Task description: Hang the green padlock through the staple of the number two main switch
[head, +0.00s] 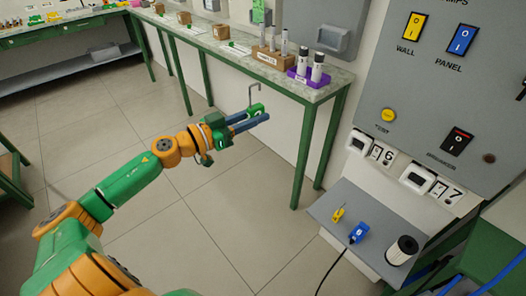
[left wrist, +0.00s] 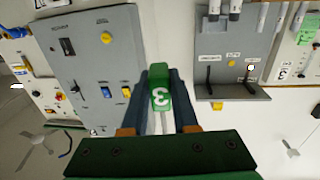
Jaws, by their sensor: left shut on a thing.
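My left gripper (head: 258,119) is shut on the green padlock (head: 256,108) and holds it in the air over the aisle. Its thin grey shackle (head: 253,90) sticks up and looks hooked over at the top. In the left wrist view the padlock (left wrist: 160,94) sits between the blue fingers (left wrist: 160,88) and bears a white 3. The same view shows a grey board (left wrist: 230,50) with two dark levers (left wrist: 210,75) (left wrist: 248,73), apart from the padlock; their labels are too small to read. I cannot tell which is switch number two, and no staple is clear. My right gripper is not in view.
A bench (head: 230,52) runs along the wall, with a purple rack (head: 305,77) at its near end. A grey switch panel (head: 430,90) stands at the right. Below it a grey shelf (head: 365,235) bears small yellow and blue items and a white cylinder. The floor between is clear.

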